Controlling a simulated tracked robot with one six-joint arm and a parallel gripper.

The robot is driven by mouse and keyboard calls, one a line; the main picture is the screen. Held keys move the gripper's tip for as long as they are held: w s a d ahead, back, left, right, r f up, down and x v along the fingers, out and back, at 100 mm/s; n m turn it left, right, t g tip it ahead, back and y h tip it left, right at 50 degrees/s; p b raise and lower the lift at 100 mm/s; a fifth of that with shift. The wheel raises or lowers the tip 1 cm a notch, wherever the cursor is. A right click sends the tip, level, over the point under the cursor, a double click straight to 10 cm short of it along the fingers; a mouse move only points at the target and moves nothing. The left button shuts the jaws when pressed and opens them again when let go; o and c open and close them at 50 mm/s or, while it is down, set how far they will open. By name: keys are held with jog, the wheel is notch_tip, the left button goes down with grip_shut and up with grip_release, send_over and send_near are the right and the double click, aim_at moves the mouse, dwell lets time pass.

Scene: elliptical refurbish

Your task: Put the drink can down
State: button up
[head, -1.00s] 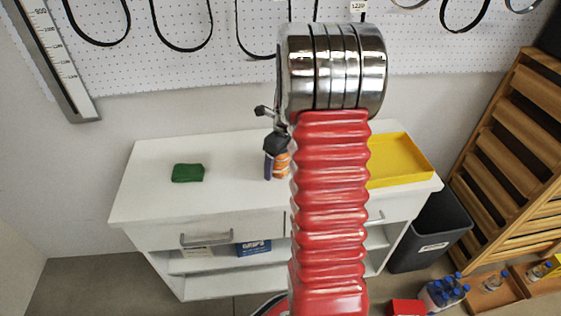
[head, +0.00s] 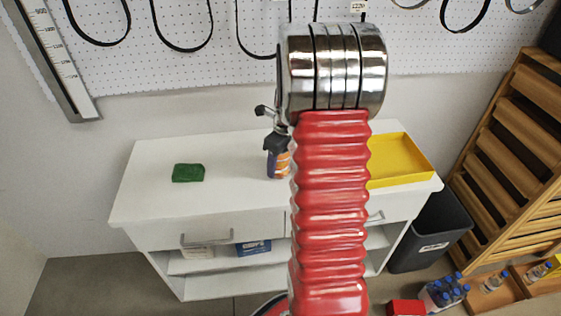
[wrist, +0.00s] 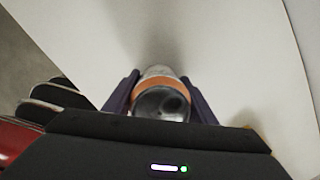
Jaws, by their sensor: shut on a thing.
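The drink can (wrist: 157,84), silver with an orange band, is between the two dark fingers of my gripper (wrist: 160,98) in the wrist view. The fingers are shut on its sides, and its round metal end faces the camera. In the head view the orange part of the can (head: 284,164) shows beside the dark gripper (head: 272,164), over the white cabinet top (head: 235,190). My red arm hides part of that area. I cannot tell whether the can touches the surface.
A green block (head: 188,173) lies on the cabinet top to the left. A yellow tray (head: 405,160) sits at the right end. The top between the block and my gripper is clear. A dark bin (head: 428,243) stands right of the cabinet, below the wooden rack (head: 515,150).

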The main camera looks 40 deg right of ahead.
jog(key=c, duration=0.4)
notch_tip(320, 180, up, 10)
jog(key=shift+r, duration=0.1)
dwell(0.5)
dwell(0.8)
